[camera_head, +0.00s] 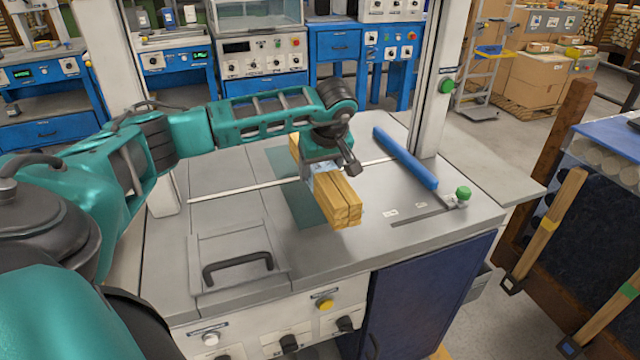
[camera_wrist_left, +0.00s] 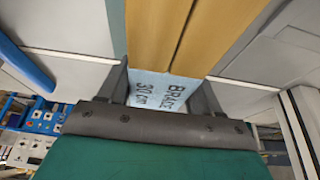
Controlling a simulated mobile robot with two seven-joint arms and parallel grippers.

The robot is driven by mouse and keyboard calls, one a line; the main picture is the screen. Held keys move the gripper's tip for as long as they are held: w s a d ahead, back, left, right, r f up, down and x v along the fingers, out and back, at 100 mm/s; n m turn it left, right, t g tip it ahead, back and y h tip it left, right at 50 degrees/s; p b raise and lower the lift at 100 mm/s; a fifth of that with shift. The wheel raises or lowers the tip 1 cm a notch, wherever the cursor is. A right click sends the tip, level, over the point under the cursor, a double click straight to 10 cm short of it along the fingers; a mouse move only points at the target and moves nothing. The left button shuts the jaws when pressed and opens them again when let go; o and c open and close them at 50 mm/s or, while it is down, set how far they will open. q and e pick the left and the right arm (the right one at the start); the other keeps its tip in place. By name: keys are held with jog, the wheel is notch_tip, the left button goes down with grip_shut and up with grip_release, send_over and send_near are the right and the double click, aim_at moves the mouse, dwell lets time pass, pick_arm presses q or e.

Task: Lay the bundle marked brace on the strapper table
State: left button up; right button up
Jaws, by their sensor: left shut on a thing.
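The bundle marked brace (camera_head: 342,204) is a set of light wooden sticks with a pale blue band. In the left wrist view the band (camera_wrist_left: 158,92) reads "BRACE 30 cm". My left gripper (camera_head: 324,174) is shut around the banded middle of the bundle, one finger on each side. The bundle is over the middle of the grey strapper table (camera_head: 345,258), above a dark green patch (camera_head: 300,208). I cannot tell whether its underside touches the table. My right gripper is not in view.
A blue bar (camera_head: 405,158) lies on the table right of the bundle, near a green knob (camera_head: 463,194). A white upright post (camera_head: 440,80) stands at the back right. A black-handled panel (camera_head: 238,264) is at the front left. A thin pale strip crosses the tabletop.

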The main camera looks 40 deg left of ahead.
aim_at(324, 167)
pick_arm(q)
jog(key=shift+f, duration=2)
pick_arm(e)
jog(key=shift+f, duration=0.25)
pick_arm(q)
jog(key=shift+f+b, duration=0.2)
jog(key=shift+b, duration=0.1)
jog(key=o, duration=1.5)
jog(key=shift+r, duration=0.25)
jog(key=p+v, duration=0.1)
jog(key=v, duration=0.9)
jog(key=shift+s+d+r, duration=0.1)
jog(key=shift+d+r, duration=0.05)
jog(key=shift+r, duration=0.1)
jog(key=shift+s+d+r, duration=0.15)
jog(key=shift+d+r, duration=0.1)
jog(key=shift+r, duration=0.35)
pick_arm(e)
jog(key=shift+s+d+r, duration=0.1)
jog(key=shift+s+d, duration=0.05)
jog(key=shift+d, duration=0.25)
